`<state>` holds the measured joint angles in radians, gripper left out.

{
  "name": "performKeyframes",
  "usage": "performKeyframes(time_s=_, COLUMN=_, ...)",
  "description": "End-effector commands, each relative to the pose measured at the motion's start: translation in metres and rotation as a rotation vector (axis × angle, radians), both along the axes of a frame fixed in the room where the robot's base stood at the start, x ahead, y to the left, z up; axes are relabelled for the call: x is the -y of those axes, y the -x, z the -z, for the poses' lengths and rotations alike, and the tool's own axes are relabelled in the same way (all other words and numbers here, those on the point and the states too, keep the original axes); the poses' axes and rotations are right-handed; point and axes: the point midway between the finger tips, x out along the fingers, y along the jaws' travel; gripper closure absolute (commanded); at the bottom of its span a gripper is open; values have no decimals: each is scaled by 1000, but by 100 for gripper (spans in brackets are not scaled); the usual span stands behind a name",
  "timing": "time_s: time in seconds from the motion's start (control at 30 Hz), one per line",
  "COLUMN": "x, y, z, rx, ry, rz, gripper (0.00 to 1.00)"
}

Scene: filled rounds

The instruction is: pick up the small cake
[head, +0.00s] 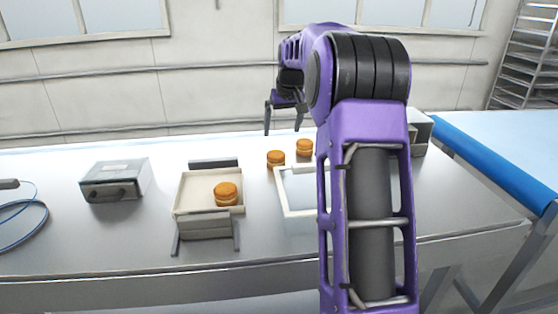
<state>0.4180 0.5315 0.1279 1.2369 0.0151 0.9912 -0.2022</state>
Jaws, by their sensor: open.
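Three small round cakes, orange-brown with a paler band round the middle, show in the head view. One cake (226,194) is in a shallow cream tray (184,192) left of centre. A second cake (276,158) and a third cake (304,147) are further back, near the far rim of a white open container (288,212). My gripper (283,131) is open and empty, fingers pointing down, and appears above the two far cakes. I cannot tell its exact height or distance from them. My arm hides the right part of the white container.
A grey metal box (115,181) with a dark handle stands on the steel table (80,235) at left. A blue cable (32,222) lies at the far left. A blue roll (495,162) edges a pale surface at right. A rack (528,55) stands behind.

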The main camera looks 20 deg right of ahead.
Motion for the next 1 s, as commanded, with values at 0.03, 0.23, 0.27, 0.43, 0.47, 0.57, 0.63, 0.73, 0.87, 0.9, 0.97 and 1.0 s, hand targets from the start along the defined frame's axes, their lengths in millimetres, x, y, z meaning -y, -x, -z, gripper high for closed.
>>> performKeyframes(time_s=0.03, x=0, y=-4, z=14, rx=-5, ry=-2, rz=0, gripper=0)
performKeyframes(time_s=0.23, x=2, y=-21, z=53, rx=-4, ry=1, rz=-1, gripper=0)
performKeyframes(time_s=0.27, x=3, y=-23, z=58, rx=-3, ry=1, rz=-1, gripper=0)
performKeyframes(time_s=0.43, x=3, y=-32, z=78, rx=-1, ry=1, rz=-1, gripper=0)
performKeyframes(time_s=0.47, x=3, y=-33, z=80, rx=-1, ry=1, rz=-1, gripper=0)
performKeyframes(time_s=0.57, x=3, y=-35, z=84, rx=-1, ry=1, rz=-1, gripper=0)
performKeyframes(time_s=0.63, x=3, y=-38, z=90, rx=-3, ry=1, rz=-1, gripper=0)
performKeyframes(time_s=0.73, x=2, y=-45, z=104, rx=-3, ry=2, rz=-2, gripper=0)
performKeyframes(time_s=0.87, x=2, y=-53, z=121, rx=-2, ry=1, rz=-1, gripper=0)
performKeyframes(time_s=0.9, x=2, y=-55, z=124, rx=-1, ry=2, rz=-1, gripper=0)
performKeyframes(time_s=0.97, x=3, y=-56, z=128, rx=-1, ry=2, rz=-1, gripper=0)
performKeyframes(time_s=1.0, x=3, y=-57, z=129, rx=0, ry=3, rz=-1, gripper=0)
